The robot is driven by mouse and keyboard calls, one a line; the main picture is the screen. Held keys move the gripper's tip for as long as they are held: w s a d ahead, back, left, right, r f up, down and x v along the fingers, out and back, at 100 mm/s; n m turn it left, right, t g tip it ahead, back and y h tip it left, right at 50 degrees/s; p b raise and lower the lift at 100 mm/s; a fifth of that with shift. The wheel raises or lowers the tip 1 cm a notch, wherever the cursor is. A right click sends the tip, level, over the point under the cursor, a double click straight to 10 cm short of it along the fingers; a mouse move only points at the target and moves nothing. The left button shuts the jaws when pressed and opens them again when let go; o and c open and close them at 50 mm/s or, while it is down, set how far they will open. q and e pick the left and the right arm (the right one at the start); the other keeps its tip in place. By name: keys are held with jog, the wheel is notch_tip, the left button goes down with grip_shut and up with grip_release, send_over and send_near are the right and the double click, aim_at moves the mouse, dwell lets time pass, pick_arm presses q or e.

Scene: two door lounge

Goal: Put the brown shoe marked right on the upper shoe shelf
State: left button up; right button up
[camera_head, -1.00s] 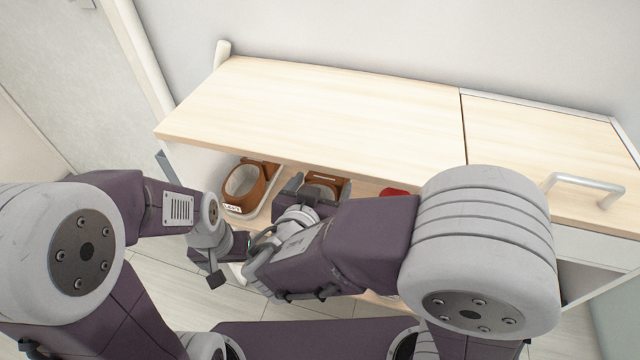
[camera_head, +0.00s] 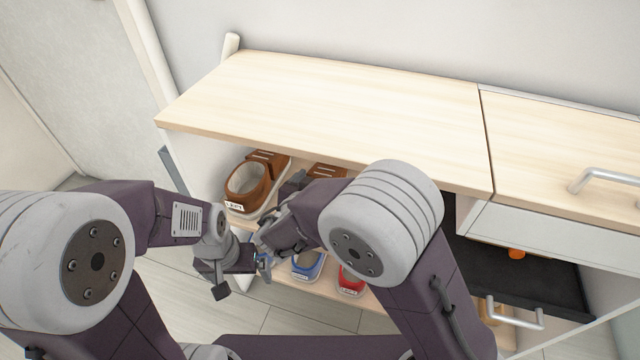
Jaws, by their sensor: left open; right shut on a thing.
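One brown shoe (camera_head: 246,190), its label appearing to read LEFT, stands at the left end of the upper shoe shelf, under the wooden top. A second brown shoe (camera_head: 326,171) shows just to its right, mostly hidden by my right arm; its label is hidden. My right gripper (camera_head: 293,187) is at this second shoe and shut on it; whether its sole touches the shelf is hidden. My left gripper (camera_head: 243,281) is open and empty, in front of the cabinet, below the LEFT shoe.
A blue shoe (camera_head: 309,265) and a red shoe (camera_head: 350,281) stand on the lower shelf (camera_head: 325,291). At right, a black drawer or tray (camera_head: 540,279) juts out, holding an orange thing (camera_head: 516,254). The wooden cabinet top (camera_head: 330,105) is clear.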

jog(key=shift+b, duration=0.3)
jog(key=o, duration=1.8)
jog(key=shift+r, duration=0.1)
jog(key=shift+s+a+r+p, duration=0.15)
jog(key=shift+s+p, duration=0.1)
jog(key=shift+p, duration=0.05)
jog(key=v, duration=1.1)
jog(key=shift+s, duration=0.3)
